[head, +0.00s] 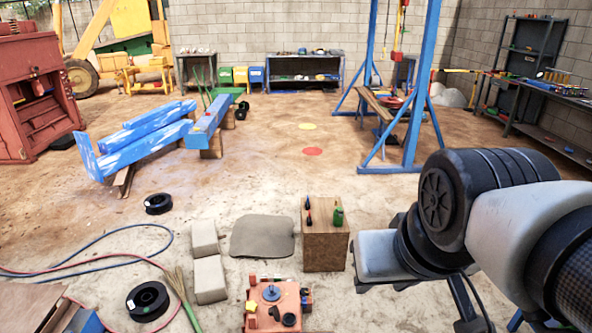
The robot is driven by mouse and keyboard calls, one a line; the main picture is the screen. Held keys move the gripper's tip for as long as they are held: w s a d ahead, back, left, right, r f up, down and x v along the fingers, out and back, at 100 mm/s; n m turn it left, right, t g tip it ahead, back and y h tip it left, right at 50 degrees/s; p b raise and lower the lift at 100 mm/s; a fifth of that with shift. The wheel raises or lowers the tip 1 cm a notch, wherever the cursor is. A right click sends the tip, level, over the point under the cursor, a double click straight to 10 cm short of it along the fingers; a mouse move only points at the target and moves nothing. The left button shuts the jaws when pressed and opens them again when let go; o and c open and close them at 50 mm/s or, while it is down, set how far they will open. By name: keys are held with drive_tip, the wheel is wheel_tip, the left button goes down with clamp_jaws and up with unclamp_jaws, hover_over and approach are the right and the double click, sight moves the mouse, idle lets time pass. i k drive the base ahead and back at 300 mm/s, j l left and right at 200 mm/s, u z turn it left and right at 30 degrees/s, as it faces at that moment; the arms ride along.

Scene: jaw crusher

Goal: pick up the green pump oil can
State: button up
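The green pump oil can (338,216) stands upright on top of a wooden box (325,250), near the right edge of its top. It is small in the head view, and its spout is hard to make out. My arm fills the lower right, with its nearest link to the right of the box. I cannot make out my gripper's fingers in this view. Nothing visible touches the can.
Small red and dark items (308,212) stand on the box left of the can. An orange machine part (275,305) sits in front. A grey mat (262,236) and pale blocks (207,275) lie left. A blue gantry (412,130) stands behind.

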sight(338, 220)
drive_tip(key=i+l+z, duration=0.15)
drive_tip(key=l, duration=0.3)
drive_tip(key=i+l+z, duration=0.15)
drive_tip(key=l, duration=0.25)
drive_tip(key=i+l+z, duration=0.15)
drive_tip(key=l, duration=0.25)
drive_tip(key=i+l+z, duration=0.15)
drive_tip(key=i+l, duration=0.3)
drive_tip(key=i+l+z, duration=0.15)
drive_tip(key=i+l, duration=0.2)
drive_tip(key=i, duration=0.2)
drive_tip(key=i+u, duration=0.4)
drive_tip(key=i, duration=0.3)
drive_tip(key=i+l+u, duration=0.15)
drive_tip(key=i+u, duration=0.2)
drive_tip(key=i, duration=0.35)
drive_tip(key=i+l+u, duration=0.15)
drive_tip(key=i+u, duration=0.3)
drive_tip(key=i+l+u, duration=0.3)
drive_tip(key=i+u, duration=0.15)
drive_tip(key=i+l+u, duration=0.75)
drive_tip(key=l+u, duration=0.2)
drive_tip(key=i+l, duration=0.05)
